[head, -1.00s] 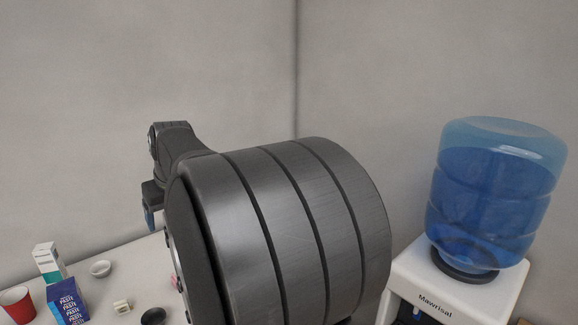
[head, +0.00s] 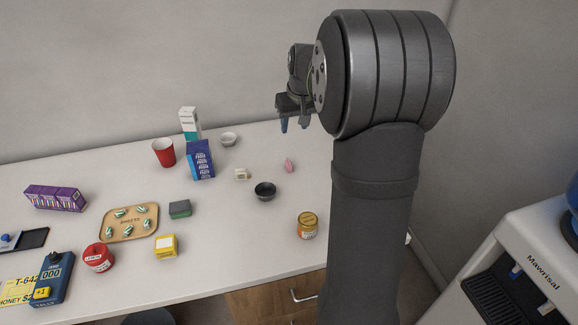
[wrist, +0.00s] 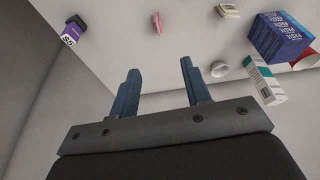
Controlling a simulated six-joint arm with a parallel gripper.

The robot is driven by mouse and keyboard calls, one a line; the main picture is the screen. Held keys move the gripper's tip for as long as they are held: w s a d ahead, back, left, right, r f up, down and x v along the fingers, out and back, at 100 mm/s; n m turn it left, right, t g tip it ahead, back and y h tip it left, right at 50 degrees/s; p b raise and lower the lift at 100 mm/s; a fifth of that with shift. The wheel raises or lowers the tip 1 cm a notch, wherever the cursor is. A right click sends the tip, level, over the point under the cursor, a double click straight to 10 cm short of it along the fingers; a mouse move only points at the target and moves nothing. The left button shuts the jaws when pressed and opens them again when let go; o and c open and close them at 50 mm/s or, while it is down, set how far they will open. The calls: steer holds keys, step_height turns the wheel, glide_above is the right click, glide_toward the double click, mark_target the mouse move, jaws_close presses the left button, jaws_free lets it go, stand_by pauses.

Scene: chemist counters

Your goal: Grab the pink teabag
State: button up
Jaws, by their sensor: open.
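The pink teabag (head: 289,165) stands on the white counter (head: 230,237), right of a small cream object and behind a black bowl. It also shows as a small pink shape near the top of the wrist view (wrist: 157,23). My gripper (head: 293,122) is above the back part of the counter, up and away from the teabag. In the wrist view its two blue fingers (wrist: 159,88) are spread apart with nothing between them.
Near the teabag are a black bowl (head: 265,190), a cream block (head: 241,174), a white bowl (head: 228,139) and an orange-lidded jar (head: 307,225). A blue paste box (head: 200,160), white-teal box (head: 189,123) and red cup (head: 164,152) stand further left. A water dispenser (head: 520,262) is at right.

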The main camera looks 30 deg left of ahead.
glide_above(289, 160)
steer(key=s+d, duration=0.1)
steer(key=s, duration=0.1)
step_height(289, 160, down, 12)
steer(key=shift+w+d+x, duration=0.1)
steer(key=shift+w+x, duration=0.1)
steer(key=shift+x, duration=1.1)
steer(key=shift+w+d+x, duration=0.15)
steer(key=shift+x, duration=1.15)
steer(key=shift+r, duration=0.1)
jaws_close()
